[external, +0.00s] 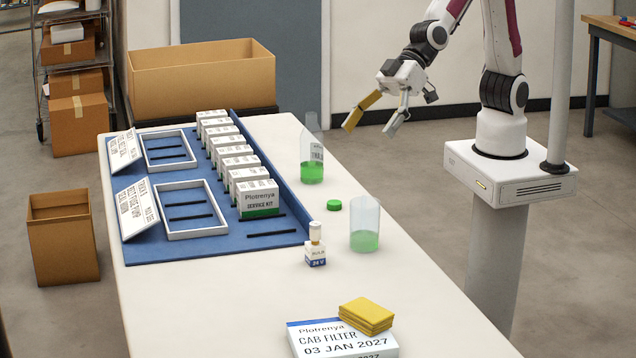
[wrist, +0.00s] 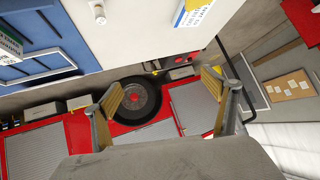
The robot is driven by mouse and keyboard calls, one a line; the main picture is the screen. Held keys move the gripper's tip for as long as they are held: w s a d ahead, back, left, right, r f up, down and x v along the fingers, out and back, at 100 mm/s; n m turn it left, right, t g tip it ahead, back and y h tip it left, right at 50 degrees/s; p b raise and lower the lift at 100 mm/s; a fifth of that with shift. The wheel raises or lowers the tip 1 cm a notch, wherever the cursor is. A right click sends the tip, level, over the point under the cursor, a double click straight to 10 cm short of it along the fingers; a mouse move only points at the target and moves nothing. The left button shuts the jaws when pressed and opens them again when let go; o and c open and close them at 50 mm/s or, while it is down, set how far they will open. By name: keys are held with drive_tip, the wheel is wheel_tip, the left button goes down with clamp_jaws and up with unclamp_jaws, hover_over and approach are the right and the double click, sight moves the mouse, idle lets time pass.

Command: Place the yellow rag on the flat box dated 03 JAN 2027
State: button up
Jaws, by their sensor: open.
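The yellow rag (external: 366,315), a folded stack, lies on top of the flat white and blue box (external: 340,342) marked CAB FILTER, 03 JAN 2027. The rag rests toward the box's far right part, its edge near or slightly past the box's far edge. The box is at the table's near end, cut off by the frame bottom. My gripper (external: 369,130) is open and empty, raised beyond the table's right edge, well apart from rag and box. In the wrist view, its spread fingers (wrist: 163,84) have nothing between them; the box (wrist: 198,14) shows partly at the top.
A blue mat (external: 215,248) holds trays and several service kit boxes (external: 258,197).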

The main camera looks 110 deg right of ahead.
drive_tip(key=s+d+r+g+h, duration=0.1)
drive_tip(key=s+d+r, duration=0.1)
drive_tip(key=s+d, duration=0.4)
drive_tip(key=s+d+r+h, duration=0.1)
drive_tip(key=s+d+r, duration=0.3)
drive_tip(key=d, duration=0.5)
drive_tip(key=s+d+f+m+g+h, duration=0.1)
drive_tip(key=s+d, duration=0.5)
drive_tip(key=s, duration=0.2)
drive_tip(key=s+d+f+m+g+h, duration=0.1)
drive_tip(key=s+d, duration=0.4)
drive_tip(key=s, duration=0.4)
drive_tip(key=shift+s+d+f+m+h, duration=0.2)
drive_tip(key=shift+s+d+m+h, duration=0.1)
drive_tip(key=shift+d+m, duration=0.1)
